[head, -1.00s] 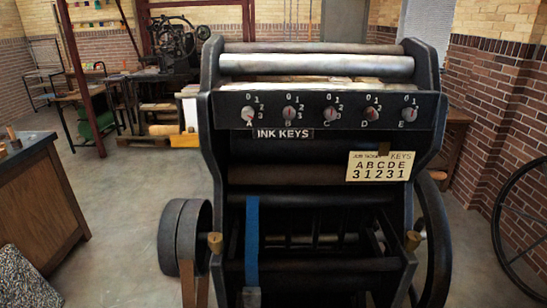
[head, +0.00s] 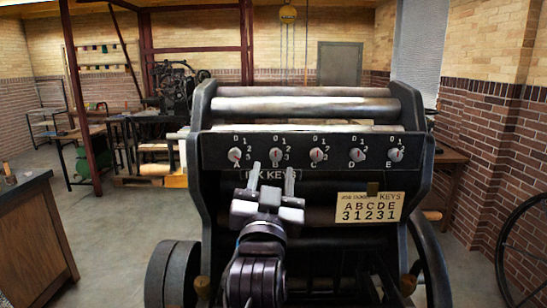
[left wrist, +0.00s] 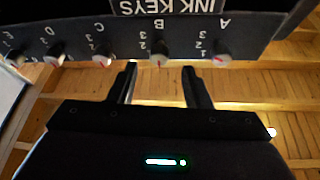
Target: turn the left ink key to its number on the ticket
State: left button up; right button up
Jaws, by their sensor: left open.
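The left ink key, A (head: 235,155), is a small pale round knob with a red mark at the left end of the press's dark key panel. It also shows at the right in the upside-down left wrist view (left wrist: 222,59). Its exact setting is too small to read. The ticket (head: 369,207) reads A 3, B 1, C 2, D 3, E 1. My left gripper (head: 271,175) is open and empty, just below the panel and right of key A. In the left wrist view its fingers (left wrist: 159,68) point toward key B (left wrist: 159,54), apart from it.
Keys C (head: 316,155), D (head: 356,155) and E (head: 396,155) continue the row to the right. The INK KEYS label (head: 285,178) is partly hidden by my left gripper. A wooden counter (head: 35,240) stands at the left, with free floor between it and the press.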

aim_at(275, 157)
pick_arm(q)
jog(key=p+x, duration=0.1)
jog(key=x, duration=0.3)
jog(key=shift+r, duration=0.15)
jog(key=shift+w, duration=0.4)
grip_shut()
jog(key=shift+p, duration=0.3)
